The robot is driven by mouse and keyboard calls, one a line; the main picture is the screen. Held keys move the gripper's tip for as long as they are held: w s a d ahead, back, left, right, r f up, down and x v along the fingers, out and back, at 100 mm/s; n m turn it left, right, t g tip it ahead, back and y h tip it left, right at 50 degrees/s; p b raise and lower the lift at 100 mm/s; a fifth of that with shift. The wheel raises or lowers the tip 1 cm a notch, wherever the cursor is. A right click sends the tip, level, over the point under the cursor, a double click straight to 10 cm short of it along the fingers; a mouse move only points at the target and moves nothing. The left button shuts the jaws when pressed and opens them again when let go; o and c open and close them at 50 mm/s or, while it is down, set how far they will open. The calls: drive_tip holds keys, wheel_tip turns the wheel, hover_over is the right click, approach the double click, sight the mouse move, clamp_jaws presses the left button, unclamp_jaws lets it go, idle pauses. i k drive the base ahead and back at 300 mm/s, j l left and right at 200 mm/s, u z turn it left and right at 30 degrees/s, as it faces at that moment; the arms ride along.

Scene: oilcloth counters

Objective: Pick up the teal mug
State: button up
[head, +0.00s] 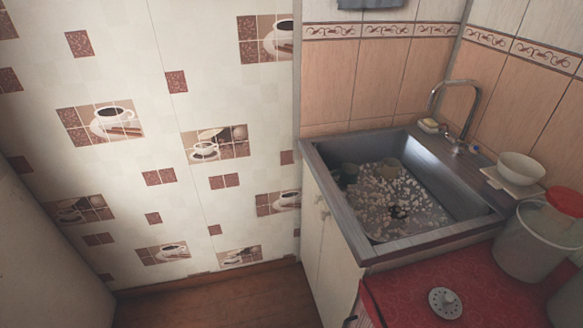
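One is a dark greenish mug (348,174) close to the sink's left wall. My gripper is not in view.
The sink (455,222) has a speckled floor and a raised rim. A faucet (462,100), sponge (428,125) and white bowl (521,167) are behind and right. A bucket (530,245) and metal strainer (445,303) are on the red counter (395,295). Floor (230,305) lies clear at left.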

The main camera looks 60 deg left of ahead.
sight(349, 172)
drive_tip(key=u, duration=1.3)
drive_tip(key=i+j+z, duration=0.3)
drive_tip(key=i+j, duration=0.5)
drive_tip(key=i+j+z, duration=0.3)
drive_tip(key=i+j, duration=0.6)
drive_tip(key=j, duration=0.15)
